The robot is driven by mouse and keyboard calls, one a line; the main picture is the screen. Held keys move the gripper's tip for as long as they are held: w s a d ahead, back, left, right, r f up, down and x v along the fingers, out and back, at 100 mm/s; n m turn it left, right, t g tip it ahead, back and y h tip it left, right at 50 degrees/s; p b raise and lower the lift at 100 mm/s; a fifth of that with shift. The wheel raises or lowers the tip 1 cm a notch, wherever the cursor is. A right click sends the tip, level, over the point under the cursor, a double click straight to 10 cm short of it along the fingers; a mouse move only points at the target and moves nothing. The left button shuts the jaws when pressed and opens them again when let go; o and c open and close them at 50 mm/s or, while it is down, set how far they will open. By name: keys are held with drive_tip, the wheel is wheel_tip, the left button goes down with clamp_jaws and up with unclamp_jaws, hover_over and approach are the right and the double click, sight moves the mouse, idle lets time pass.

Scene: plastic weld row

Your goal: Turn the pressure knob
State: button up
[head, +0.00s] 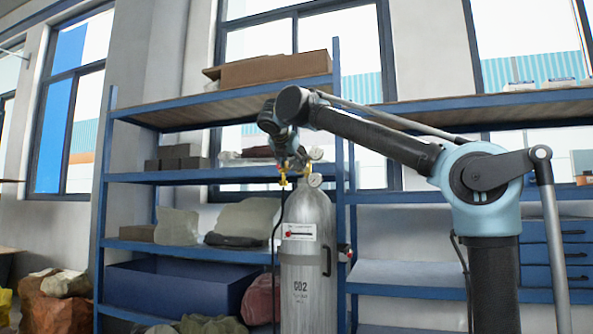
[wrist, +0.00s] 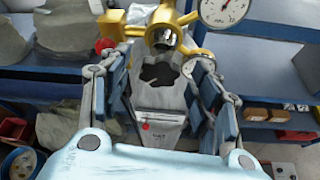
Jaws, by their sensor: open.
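A grey CO2 gas cylinder (head: 308,265) stands upright in front of the shelves. A brass regulator sits on its top, with round gauges (head: 315,180). In the wrist view the brass body (wrist: 163,30) is at the top, with a white-faced gauge (wrist: 223,10) at the upper right. A black lobed knob (wrist: 160,74) shows between my fingers. My gripper (wrist: 160,82) is open, with one finger on each side of the knob; I cannot tell whether they touch it. In the head view my gripper (head: 296,160) is small and partly hidden at the cylinder's top.
A red knob (wrist: 104,46) is beside the regulator, near my left finger. Blue shelves (head: 190,176) with boxes and sacks stand behind. A blue bin (head: 180,287) is on the lower shelf. Blue drawers (head: 568,255) are at the right.

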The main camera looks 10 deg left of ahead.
sight(294, 163)
drive_tip(key=shift+x, duration=1.75)
drive_tip(key=shift+c, duration=0.4)
drive_tip(key=c, duration=1)
